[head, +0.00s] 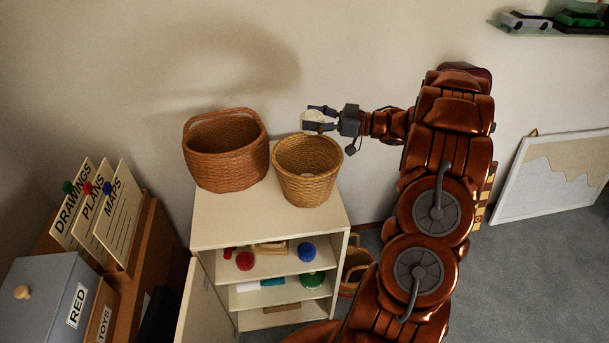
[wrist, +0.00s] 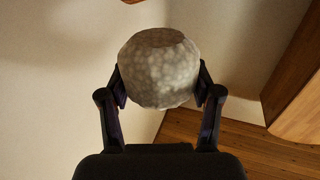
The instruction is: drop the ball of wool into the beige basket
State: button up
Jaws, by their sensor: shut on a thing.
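The ball of wool (head: 311,117) is pale and roundish. It also shows in the wrist view (wrist: 158,68), large and between the fingers. My gripper (head: 320,119) is shut on the ball, with a finger on either side. The beige basket (head: 307,185) is the lighter, round woven one on the right of the cabinet top. In the head view the ball and gripper appear just above the back rim of this basket, near the wall. Their exact height over it cannot be told.
A darker brown basket with a handle (head: 226,160) stands left of the beige one on the cream cabinet (head: 230,225). The cabinet's open shelves hold small items. Drawers and labelled cards (head: 100,215) stand at the left. A framed board (head: 550,175) leans on the wall at right.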

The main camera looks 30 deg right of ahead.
jog(key=shift+f+b, duration=0.9)
jog(key=shift+f, duration=1.15)
jog(key=o, duration=1.2)
jog(key=shift+s, duration=0.1)
jog(key=v, duration=1.2)
